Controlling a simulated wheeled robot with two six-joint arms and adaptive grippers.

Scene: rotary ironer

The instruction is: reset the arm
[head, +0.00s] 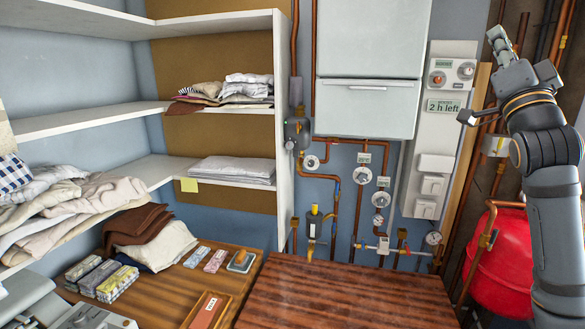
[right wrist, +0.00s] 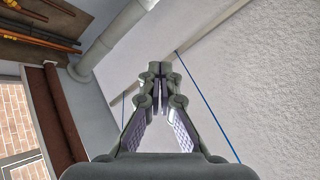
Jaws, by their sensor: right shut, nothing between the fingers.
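My right arm comes in at the right edge of the head view and is raised. My right gripper (head: 494,36) is at the top right, pointing up, in front of the pipes on the wall. In the right wrist view its fingers (right wrist: 156,72) meet at the tips with nothing between them. The gripper touches nothing that I can see. My left gripper does not show in either view.
White shelves (head: 221,107) with folded linen stand at the left. A wooden counter (head: 340,290) is below, with a small tray (head: 184,322) and folded cloths on it. A red tank (head: 497,262) is close to my right arm. A control panel (head: 440,130) hangs on the wall.

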